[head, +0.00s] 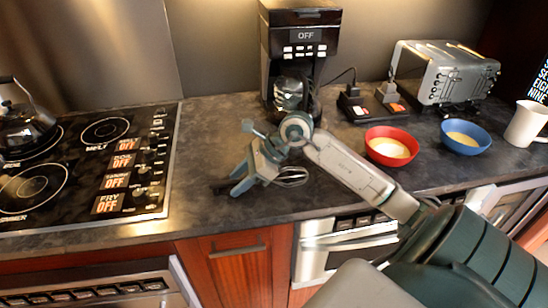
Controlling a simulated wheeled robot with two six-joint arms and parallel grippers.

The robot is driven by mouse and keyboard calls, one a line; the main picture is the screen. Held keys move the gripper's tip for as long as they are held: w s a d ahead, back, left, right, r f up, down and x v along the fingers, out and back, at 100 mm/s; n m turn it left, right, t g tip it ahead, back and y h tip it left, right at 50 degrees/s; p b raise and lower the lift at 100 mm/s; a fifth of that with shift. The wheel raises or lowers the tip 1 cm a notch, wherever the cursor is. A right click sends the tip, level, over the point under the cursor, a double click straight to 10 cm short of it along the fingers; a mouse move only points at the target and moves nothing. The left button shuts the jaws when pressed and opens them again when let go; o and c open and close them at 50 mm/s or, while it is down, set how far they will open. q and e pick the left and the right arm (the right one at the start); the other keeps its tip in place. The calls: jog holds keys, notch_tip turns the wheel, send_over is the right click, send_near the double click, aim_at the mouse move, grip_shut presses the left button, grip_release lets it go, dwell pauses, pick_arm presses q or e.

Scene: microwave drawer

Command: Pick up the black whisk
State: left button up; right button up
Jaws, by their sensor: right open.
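The black whisk (292,177) lies on the dark countertop between the stove and the coffee maker. Its wire loops point right, and its dark handle runs left under my right gripper. My right gripper (236,182) is open, with its fingers reaching down over the handle. The fingers and the gripper body hide part of the handle. I cannot tell whether the fingers touch it. My left gripper is out of view.
A black coffee maker (300,40) stands behind my right gripper. A red bowl (378,156), a blue bowl (450,145), a white mug (524,124) and a toaster (458,78) are to the right. The stove (84,150) is left. Counter around the whisk is clear.

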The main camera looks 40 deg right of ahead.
grip_shut()
dwell(0.4)
